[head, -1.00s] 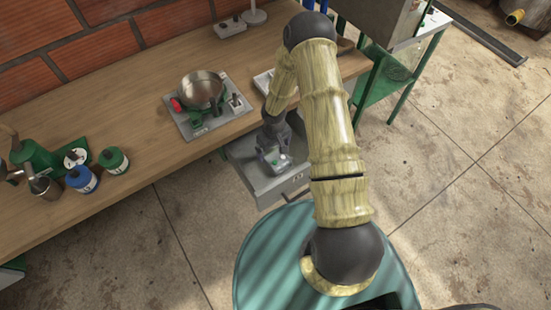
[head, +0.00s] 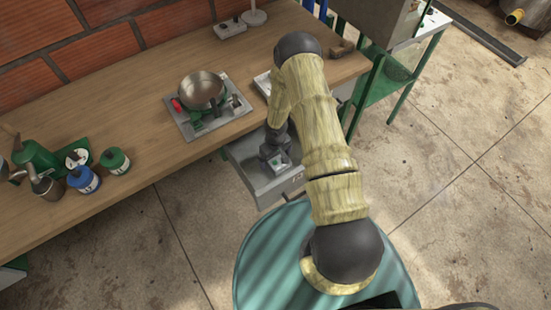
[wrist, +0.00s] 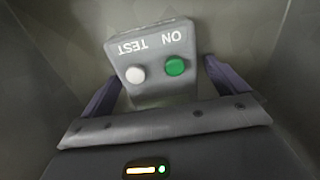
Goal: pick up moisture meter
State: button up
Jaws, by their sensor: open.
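The moisture meter (wrist: 150,58) is a grey box with a white button marked TEST and a green button marked ON. It lies in an open grey drawer (head: 264,190) under the bench, and its top shows in the head view (head: 280,163). My gripper (wrist: 163,88) is open and reaches down into the drawer. In the wrist view its two dark fingers stand on either side of the meter, with a small gap visible at the right.
The drawer walls (wrist: 38,75) are close around my gripper. The wooden bench (head: 150,140) is above and behind, with a metal pan (head: 202,88) on a grey board near its front edge. A green-framed stand (head: 385,85) is at the right.

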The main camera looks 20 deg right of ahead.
jog(key=shift+c, duration=0.5)
jog(key=c, duration=1.1)
jog(key=shift+c, duration=0.2)
notch_tip(320, 180, up, 10)
jog(key=shift+r, duration=0.1)
